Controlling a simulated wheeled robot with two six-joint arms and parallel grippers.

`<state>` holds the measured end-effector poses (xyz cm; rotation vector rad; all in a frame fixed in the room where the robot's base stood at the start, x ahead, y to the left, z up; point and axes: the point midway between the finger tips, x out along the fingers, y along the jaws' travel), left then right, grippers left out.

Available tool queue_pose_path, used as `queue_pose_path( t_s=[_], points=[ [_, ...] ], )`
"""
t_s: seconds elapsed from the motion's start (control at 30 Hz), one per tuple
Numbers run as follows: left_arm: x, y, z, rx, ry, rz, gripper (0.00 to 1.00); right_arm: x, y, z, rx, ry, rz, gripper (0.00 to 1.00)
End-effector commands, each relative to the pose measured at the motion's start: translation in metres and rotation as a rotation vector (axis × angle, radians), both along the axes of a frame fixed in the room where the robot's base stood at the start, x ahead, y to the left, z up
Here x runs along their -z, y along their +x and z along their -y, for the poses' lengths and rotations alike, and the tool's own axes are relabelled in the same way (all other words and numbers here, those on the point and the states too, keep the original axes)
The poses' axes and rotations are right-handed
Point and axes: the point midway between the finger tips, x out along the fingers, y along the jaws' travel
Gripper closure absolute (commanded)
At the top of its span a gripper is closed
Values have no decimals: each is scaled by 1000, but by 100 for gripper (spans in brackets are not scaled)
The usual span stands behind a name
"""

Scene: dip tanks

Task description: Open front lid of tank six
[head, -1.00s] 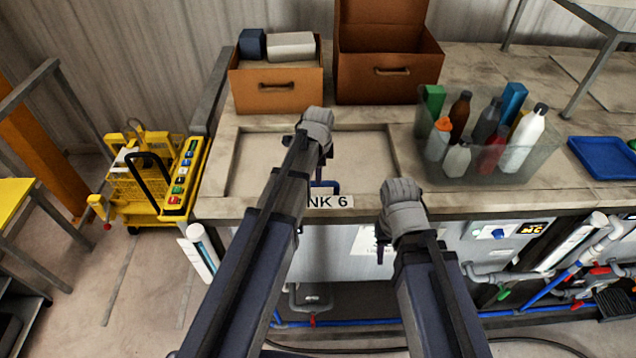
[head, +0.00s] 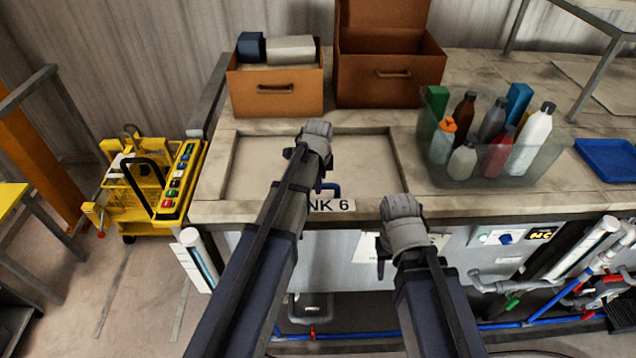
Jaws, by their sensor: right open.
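The front lid of tank six (head: 372,170) is a pale flat panel lying shut in a raised frame in the worktop. A blue handle (head: 331,188) shows at its front edge, above a white label reading "NK 6" (head: 334,206); the label's left part is hidden by my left arm. My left gripper (head: 327,170) is over the lid, just above and left of the handle in the picture. Its fingers are mostly hidden by the wrist, so I cannot tell its opening or any contact. My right gripper (head: 384,262) is open and empty, in front of the worktop's front edge, right of the label.
Two brown boxes (head: 276,98) (head: 392,88) stand behind the lid. A clear bin of bottles (head: 472,178) stands to its right, with a blue tray (head: 612,158) beyond. A yellow cart (head: 140,195) stands at left. Pipes (head: 500,325) run below the worktop.

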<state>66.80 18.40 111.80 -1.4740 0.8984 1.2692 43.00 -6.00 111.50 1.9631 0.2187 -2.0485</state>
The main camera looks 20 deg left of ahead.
Motion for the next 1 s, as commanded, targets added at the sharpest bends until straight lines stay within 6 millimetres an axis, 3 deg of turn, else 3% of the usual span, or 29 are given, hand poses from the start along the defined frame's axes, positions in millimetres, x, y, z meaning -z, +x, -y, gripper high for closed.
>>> queue_pose_path(
  t_s=[0.03, 0.3, 1.0],
  points=[
    [0, 0, 0, 0, 0, 0, 71, 0, 0, 0, 0, 0, 0, 50],
    [0, 0, 0, 0, 0, 0, 100, 0, 0, 0, 0, 0, 0, 50],
    [0, 0, 0, 0, 0, 0, 100, 0, 0, 0, 0, 0, 0, 50]
  ],
)
